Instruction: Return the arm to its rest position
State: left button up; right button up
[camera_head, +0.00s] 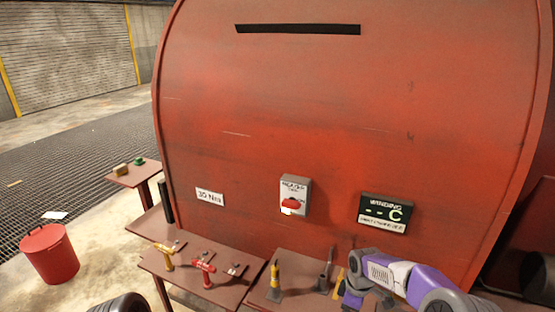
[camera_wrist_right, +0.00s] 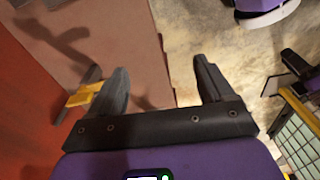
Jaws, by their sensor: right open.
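My right arm (camera_head: 400,277), purple and grey, reaches in from the lower right of the head view, over the right end of the low table in front of the red machine housing (camera_head: 330,110). Its gripper (camera_head: 354,290) points down near the table and is partly hidden by the arm. In the right wrist view the two dark fingers of the gripper (camera_wrist_right: 162,85) stand wide apart with nothing between them. A yellow-banded tool (camera_wrist_right: 84,96) lies just outside the left finger, and I cannot tell whether they touch. My left gripper is not in view.
The brown table (camera_head: 215,283) holds a yellow-handled tool (camera_head: 165,256), a red-handled tool (camera_head: 204,270) and a yellow-and-black tool (camera_head: 274,283). The housing carries a red switch (camera_head: 292,203) and a display (camera_head: 385,213) reading "-- C". A red bucket (camera_head: 49,254) stands left.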

jog(key=s+a+f+m+y, duration=0.2)
jog(key=s+a+f+m, duration=0.25)
jog(key=f, duration=0.35)
jog(key=s+a+f+m+y, duration=0.1)
jog(key=s+a+f+m, duration=0.25)
jog(key=s+f, duration=0.4)
jog(key=s+a+f+m, duration=0.1)
jog(key=s+f+m, duration=0.1)
jog(key=s, duration=0.3)
jog(key=s+a+f+m, duration=0.2)
jog(key=s+f+m, duration=0.1)
jog(key=s+m, duration=0.2)
jog(key=shift+s+f+b, duration=0.2)
jog(key=shift+s+b, duration=0.15)
jog(key=shift+s, duration=0.4)
